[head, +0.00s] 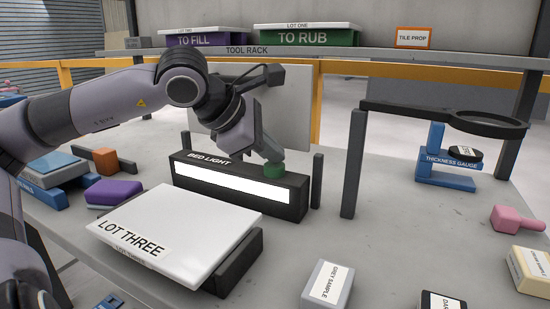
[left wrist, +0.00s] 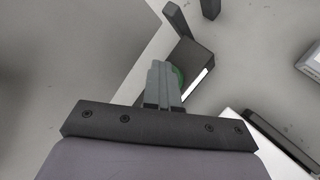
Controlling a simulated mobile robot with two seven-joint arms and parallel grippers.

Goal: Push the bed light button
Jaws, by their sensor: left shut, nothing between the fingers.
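The bed light (head: 240,187) is a long black box with a lit white front panel, standing on the grey table. Its green round button (head: 274,170) is on top near the right end. My left gripper (head: 272,157) is shut and empty, with its fingertips pointing down right at the button; whether they touch it I cannot tell. In the left wrist view the shut fingers (left wrist: 160,82) cover part of the green button (left wrist: 179,75), which shows beside them on the end of the black box (left wrist: 190,58). My right gripper is not in view.
A white slab (head: 160,235) marked LOT THREE lies on dark supports in front of the light. A white panel (head: 290,110) stands behind it. Dark posts (head: 316,180) and a magnifier ring (head: 487,122) are to the right.

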